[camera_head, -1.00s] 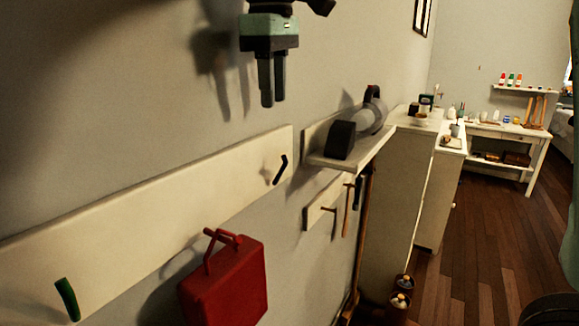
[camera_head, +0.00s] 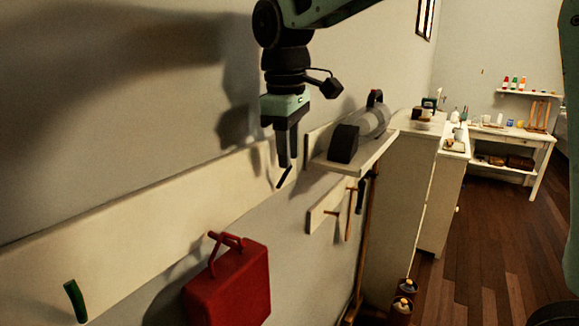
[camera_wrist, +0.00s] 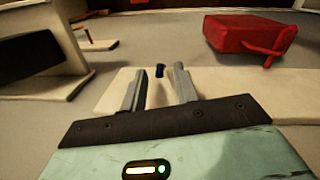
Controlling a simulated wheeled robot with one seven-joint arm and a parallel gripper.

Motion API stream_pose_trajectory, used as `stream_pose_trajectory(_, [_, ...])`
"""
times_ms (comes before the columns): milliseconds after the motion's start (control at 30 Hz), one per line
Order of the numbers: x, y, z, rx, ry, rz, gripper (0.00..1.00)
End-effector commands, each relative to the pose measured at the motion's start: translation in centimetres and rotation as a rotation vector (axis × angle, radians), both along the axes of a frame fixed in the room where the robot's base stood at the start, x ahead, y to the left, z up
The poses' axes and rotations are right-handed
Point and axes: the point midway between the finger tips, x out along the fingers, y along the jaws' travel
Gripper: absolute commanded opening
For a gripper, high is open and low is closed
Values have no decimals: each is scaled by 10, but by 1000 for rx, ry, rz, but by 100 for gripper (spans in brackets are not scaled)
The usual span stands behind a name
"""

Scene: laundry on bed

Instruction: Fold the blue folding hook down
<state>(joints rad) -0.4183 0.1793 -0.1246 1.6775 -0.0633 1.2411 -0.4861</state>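The blue folding hook (camera_head: 285,178) looks nearly black and sits on the right end of the long white wall board (camera_head: 120,225). Its lower part shows slanting below my fingertips; the upper part is hidden behind my gripper (camera_head: 287,163). In the wrist view the hook (camera_wrist: 160,71) is a small dark blue stub seen in the gap between my gripper's fingers (camera_wrist: 160,75). The fingers are apart with nothing clamped. My gripper points down, just above or in front of the hook; I cannot tell whether it touches.
A red case (camera_head: 230,287) hangs on the same board, left of and below the hook. A green hook (camera_head: 75,301) is at the far left. A white shelf (camera_head: 350,166) with a grey and black appliance (camera_head: 362,128) juts out close to the right of my gripper.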

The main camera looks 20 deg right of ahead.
Motion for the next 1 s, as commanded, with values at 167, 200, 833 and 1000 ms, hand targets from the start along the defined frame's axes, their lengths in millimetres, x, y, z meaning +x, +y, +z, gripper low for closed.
stream_pose_trajectory(167, [1, -2, -26, -1, 4, 0, 30])
stream_pose_trajectory(200, [2, -2, -30, -1, 2, 0, 30])
stream_pose_trajectory(833, [2, -3, -41, 1, 1, 0, 0])
stream_pose_trajectory(1000, [4, -2, -41, 3, -3, 0, 0])
